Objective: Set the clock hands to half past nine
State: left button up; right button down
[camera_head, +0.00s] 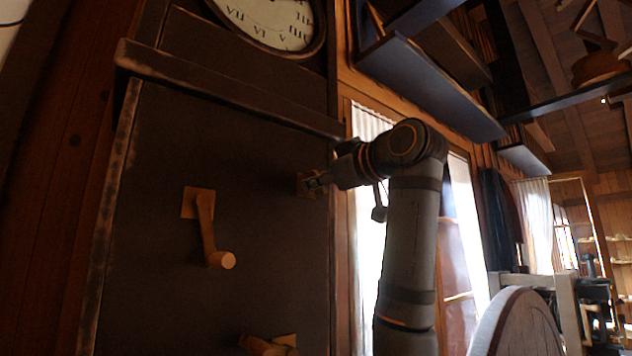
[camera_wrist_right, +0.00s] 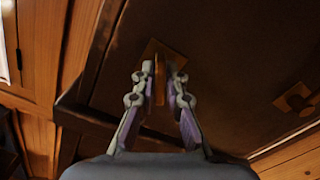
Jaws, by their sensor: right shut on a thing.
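The clock dial (camera_head: 272,17) is at the top of the head view, cut off by the frame edge. Its lower Roman numerals show, but I cannot make out the hands. Below it is a dark case front (camera_head: 265,260) with wooden cranks. One crank (camera_head: 207,228) hangs down on the left of the panel, and another (camera_head: 270,346) shows at the bottom edge. My right gripper (camera_head: 317,182) is at the panel's right side, shut on a small wooden handle (camera_wrist_right: 160,80), which shows between the fingers in the right wrist view. My left gripper is out of view.
A ledge (camera_head: 220,90) juts out between dial and panel. A dark shelf (camera_head: 430,85) hangs above my right arm. A bright window lies behind the arm. A round wooden disc (camera_head: 515,325) stands at lower right. The space before the left of the panel is clear.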

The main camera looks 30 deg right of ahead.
jog(key=shift+m, duration=0.4)
jog(key=m+b, duration=0.2)
jog(key=m, duration=0.2)
jog(key=shift+m, duration=0.4)
jog(key=m+b, duration=0.1)
jog(key=m, duration=0.5)
jog(key=shift+s+d+b, duration=0.1)
jog(key=shift+d+b, duration=0.05)
jog(key=shift+b, duration=0.15)
jog(key=m+b, duration=0.1)
jog(key=m, duration=0.5)
jog(key=shift+d+m+b, duration=0.1)
jog(key=shift+m+b, duration=0.25)
jog(key=shift+m, duration=0.05)
jog(key=m+b, duration=0.1)
jog(key=m, duration=0.3)
jog(key=shift+f+m, duration=0.1)
jog(key=shift+m, duration=0.2)
jog(key=c, duration=1.5)
grip_release()
jog(key=shift+d, duration=0.1)
jog(key=shift+o, duration=0.2)
